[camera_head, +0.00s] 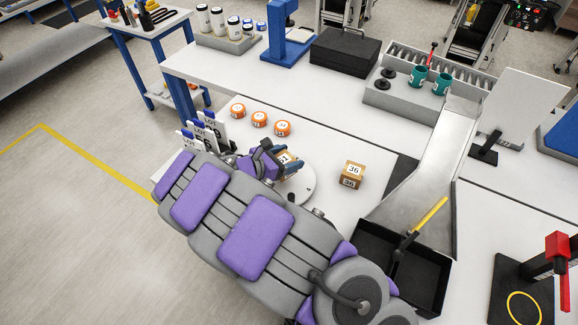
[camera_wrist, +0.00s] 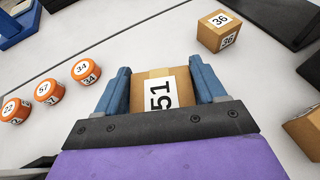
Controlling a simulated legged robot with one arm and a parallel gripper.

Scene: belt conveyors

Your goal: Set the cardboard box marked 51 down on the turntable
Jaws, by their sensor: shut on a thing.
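The cardboard box marked 51 (camera_wrist: 155,98) sits between the two blue fingers of my gripper (camera_wrist: 165,92), its label facing the wrist camera. In the head view my gripper (camera_head: 287,164) and the box (camera_head: 283,158) are over the white round turntable (camera_head: 302,188), partly hidden by my arm. The gripper is shut on the box. I cannot tell whether the box touches the turntable or hangs just above it.
A cardboard box marked 36 (camera_head: 352,174) stands right of the turntable. Several orange numbered pucks (camera_head: 259,119) lie behind it, and white LOT cards (camera_head: 208,130) stand to the left. A metal chute (camera_head: 432,165) and black bin (camera_head: 425,270) are on the right.

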